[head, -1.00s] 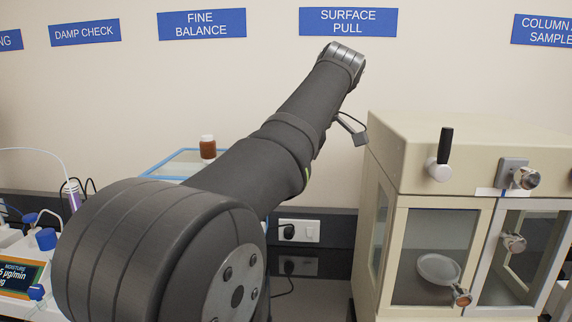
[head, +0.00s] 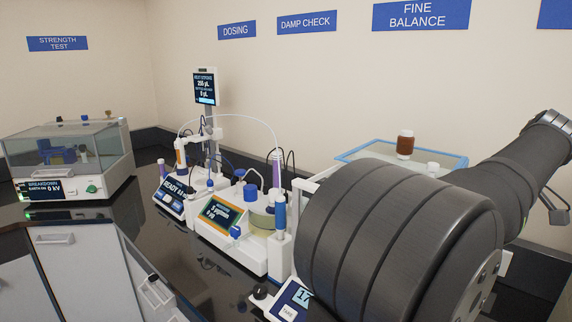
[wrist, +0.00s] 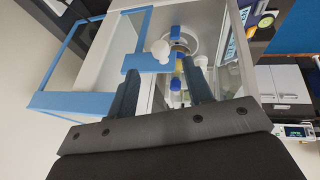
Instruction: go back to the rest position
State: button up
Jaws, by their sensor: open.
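My gripper (wrist: 160,72) shows in the wrist view, with its two dark fingers spread apart and nothing held between them. Beyond the fingers is a pale cabinet with a blue frame (wrist: 85,98) and a white knob (wrist: 160,49). Blue and yellow pieces (wrist: 180,67) show past the gap between the fingers, apart from them. In the head view my arm reaches from the lower right up to the right edge. The gripper itself cannot be made out there.
A blue-rimmed glass case (head: 372,150) with a brown bottle (head: 405,145) on it stands behind my arm. A moisture instrument (head: 222,216) and a dosing unit (head: 172,198) are left of it. A glass-topped breakdown tester (head: 70,160) stands far left. Dark counter lies between.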

jog(key=x, duration=0.6)
jog(key=shift+f, duration=0.15)
jog(key=shift+s+a, duration=0.1)
jog(key=v, duration=1.7)
jog(key=shift+r, duration=0.2)
jog(key=shift+a+f, duration=0.1)
jog(key=x, duration=1.6)
jog(key=shift+d, duration=0.25)
